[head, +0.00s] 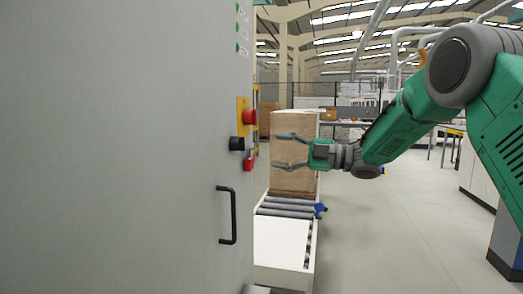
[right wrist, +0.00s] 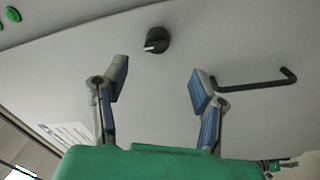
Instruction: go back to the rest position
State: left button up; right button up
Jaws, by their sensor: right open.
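My right gripper (head: 277,151) reaches in from the right in the head view, its arm stretched toward the grey machine cabinet. Its two fingers are spread apart with nothing between them. In the right wrist view the open right gripper (right wrist: 160,82) faces the cabinet panel, apart from it. A black rotary knob (right wrist: 155,41) with a white mark lies beyond and between the fingertips there. The knob also shows in the head view (head: 236,144) on the cabinet's edge. My left gripper is not in view.
The grey cabinet (head: 110,150) fills the left, with a black handle (head: 234,215) and red buttons (head: 249,117). A wooden panel stack (head: 295,180) stands behind my gripper on a roller conveyor (head: 285,207). The floor (head: 390,240) at right is clear.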

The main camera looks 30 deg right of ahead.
jog(key=shift+s+d+f, duration=0.1)
jog(key=shift+s+d, duration=0.35)
